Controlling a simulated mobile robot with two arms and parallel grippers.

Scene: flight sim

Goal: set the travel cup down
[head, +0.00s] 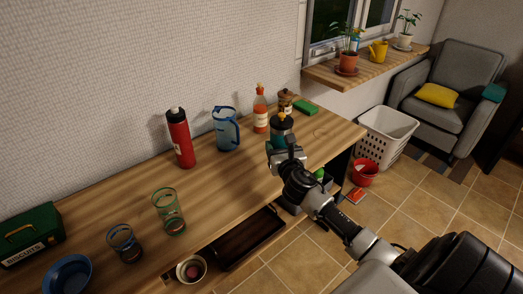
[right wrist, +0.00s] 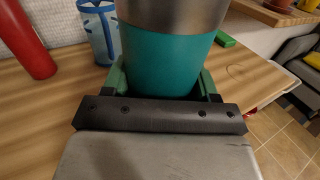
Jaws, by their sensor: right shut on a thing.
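The travel cup (head: 281,124) is teal with a metal-grey upper band. It is upright at the right part of the wooden table (head: 218,165). My right gripper (head: 281,142) is shut on it. In the right wrist view the cup (right wrist: 168,62) stands between the green fingers of the gripper (right wrist: 163,82). The cup's base is hidden behind the gripper, so I cannot tell whether it touches the table. My left gripper is not in view.
A sauce bottle (head: 260,112), a brown jar (head: 286,100) and a green block (head: 306,107) stand close behind the cup. A blue pitcher (head: 227,130) and red bottle (head: 181,140) are to the left. Bare tabletop lies left of the gripper.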

